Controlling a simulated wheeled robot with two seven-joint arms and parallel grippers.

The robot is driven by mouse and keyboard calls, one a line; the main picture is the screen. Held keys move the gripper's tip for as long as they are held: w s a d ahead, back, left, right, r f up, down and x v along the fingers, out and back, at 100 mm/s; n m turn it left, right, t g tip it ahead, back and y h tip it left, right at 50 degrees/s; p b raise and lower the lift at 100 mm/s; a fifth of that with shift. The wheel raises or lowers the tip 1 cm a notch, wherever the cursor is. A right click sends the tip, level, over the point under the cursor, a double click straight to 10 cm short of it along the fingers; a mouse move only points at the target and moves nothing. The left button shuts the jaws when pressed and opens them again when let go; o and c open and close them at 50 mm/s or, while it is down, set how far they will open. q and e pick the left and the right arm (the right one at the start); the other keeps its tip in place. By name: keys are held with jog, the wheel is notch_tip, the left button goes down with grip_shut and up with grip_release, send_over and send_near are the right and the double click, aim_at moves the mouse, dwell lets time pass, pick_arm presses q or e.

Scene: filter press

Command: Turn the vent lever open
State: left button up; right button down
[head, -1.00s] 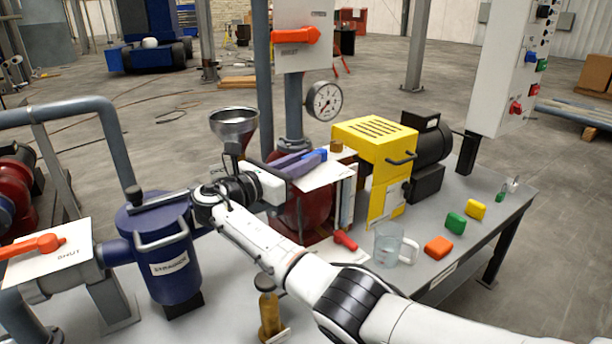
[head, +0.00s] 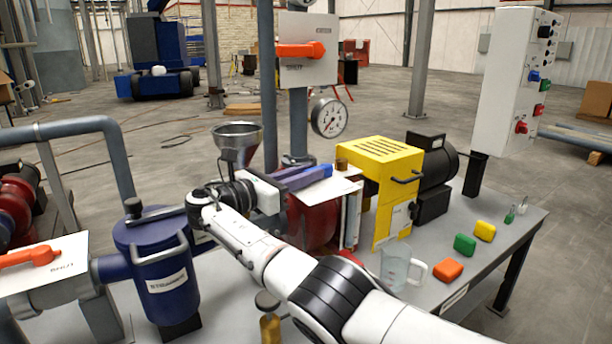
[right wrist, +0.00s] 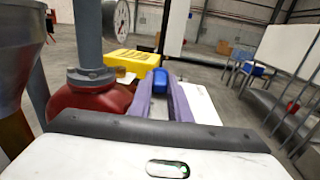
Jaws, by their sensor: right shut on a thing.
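A blue lever (head: 321,170) sits above a white plate (head: 338,191), over the red vessel beside the yellow housing. I take it to be the vent lever; no label on it can be read. My right gripper (head: 311,175) has purple fingers that reach along the lever from the left and are shut on it. In the right wrist view, the blue end of the lever (right wrist: 160,76) shows at the tips of the two purple fingers (right wrist: 165,88). The fingers hide much of the lever. My left gripper is not in view.
A metal funnel (head: 237,138) and a pressure gauge (head: 328,117) stand close to my right wrist. A yellow housing (head: 378,160) is just right of the lever. A blue strainer (head: 160,262), a clear jug (head: 395,268) and coloured blocks (head: 448,270) share the bench.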

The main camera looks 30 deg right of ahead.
jog(key=shift+d, duration=0.1)
jog(key=c, duration=1.6)
grip_release()
jog(key=shift+c, duration=0.2)
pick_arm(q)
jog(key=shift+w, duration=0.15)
